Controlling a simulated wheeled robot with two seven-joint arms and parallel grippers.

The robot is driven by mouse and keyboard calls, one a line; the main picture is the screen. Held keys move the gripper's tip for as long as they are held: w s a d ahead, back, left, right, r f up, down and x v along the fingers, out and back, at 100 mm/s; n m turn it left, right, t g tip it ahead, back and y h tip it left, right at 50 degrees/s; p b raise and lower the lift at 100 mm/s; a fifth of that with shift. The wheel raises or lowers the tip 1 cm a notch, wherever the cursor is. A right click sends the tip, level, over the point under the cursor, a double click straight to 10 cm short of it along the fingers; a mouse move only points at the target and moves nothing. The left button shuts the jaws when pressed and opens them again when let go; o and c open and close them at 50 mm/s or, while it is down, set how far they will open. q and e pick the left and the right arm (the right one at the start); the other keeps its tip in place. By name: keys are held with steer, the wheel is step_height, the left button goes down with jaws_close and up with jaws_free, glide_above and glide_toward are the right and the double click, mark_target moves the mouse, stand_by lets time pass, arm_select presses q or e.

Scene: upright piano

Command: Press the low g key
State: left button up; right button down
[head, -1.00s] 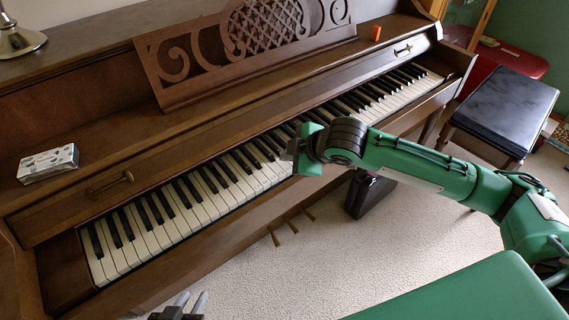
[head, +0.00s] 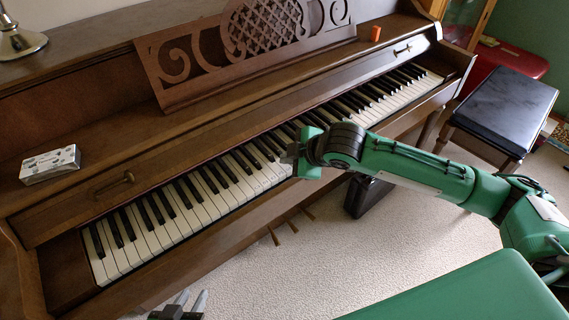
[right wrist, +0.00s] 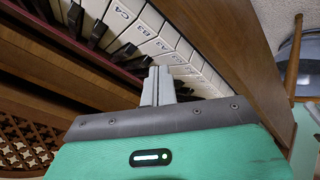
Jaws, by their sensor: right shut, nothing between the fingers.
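The piano keyboard (head: 215,193) runs diagonally across the head view, with white and black keys. In the right wrist view several white keys (right wrist: 122,12) carry printed note labels; one reads like C4 and one like B3. The smaller labels are hard to read, so I cannot single out the low g key. My right gripper (head: 291,151) is over the middle of the keyboard. Its fingers are together and empty in the right wrist view (right wrist: 158,72), close to the white keys; contact is unclear. My left gripper (head: 193,295) is low in the head view, fingers apart, away from the keys.
The brown piano has a carved music stand (head: 250,50) and a wooden front rail below the keys. A patterned box (head: 50,164) and a lamp base (head: 20,40) rest on top. A black bench (head: 505,105) stands at the right. Carpet (head: 300,255) is open in front.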

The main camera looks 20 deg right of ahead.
steer(key=shift+f, duration=0.65)
stand_by(0.6)
steer(key=shift+r, duration=0.15)
steer(key=shift+r+p, duration=1)
steer(key=shift+p, duration=0.5)
step_height(320, 180, up, 5)
steer(key=p, duration=0.6)
